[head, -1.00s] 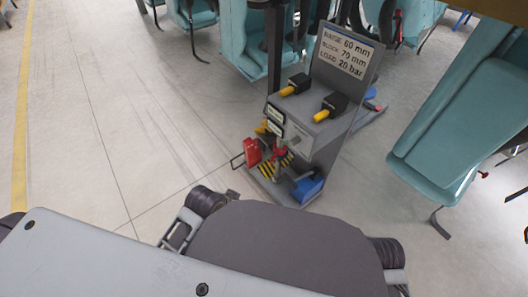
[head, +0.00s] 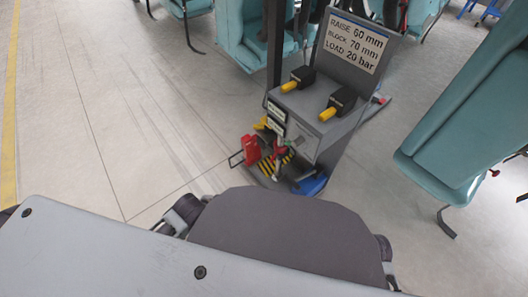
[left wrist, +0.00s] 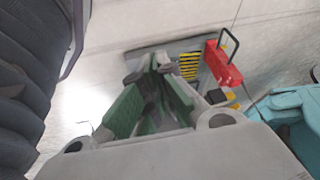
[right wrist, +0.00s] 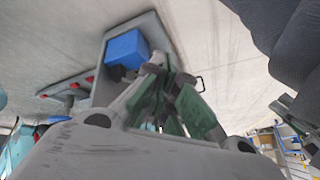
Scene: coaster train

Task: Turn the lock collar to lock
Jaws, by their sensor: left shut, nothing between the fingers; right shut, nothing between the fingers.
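A grey stand (head: 318,135) with a sloped sign panel (head: 357,45) is in front of me in the head view. Low on its near side are small red and grey parts (head: 281,150); I cannot tell which of them is the lock collar. In the left wrist view my left gripper (left wrist: 150,62) is shut and empty, near a striped yellow-black plate (left wrist: 189,66). In the right wrist view my right gripper (right wrist: 157,62) is shut and empty, beside a blue block (right wrist: 125,48) on the stand's base. My body hides both grippers in the head view.
A red box with a wire handle (head: 251,150) stands left of the stand and also shows in the left wrist view (left wrist: 222,64). Two yellow-tipped black handles (head: 328,113) sit on top. Teal seats (head: 465,125) are at right and behind. Floor at left is clear.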

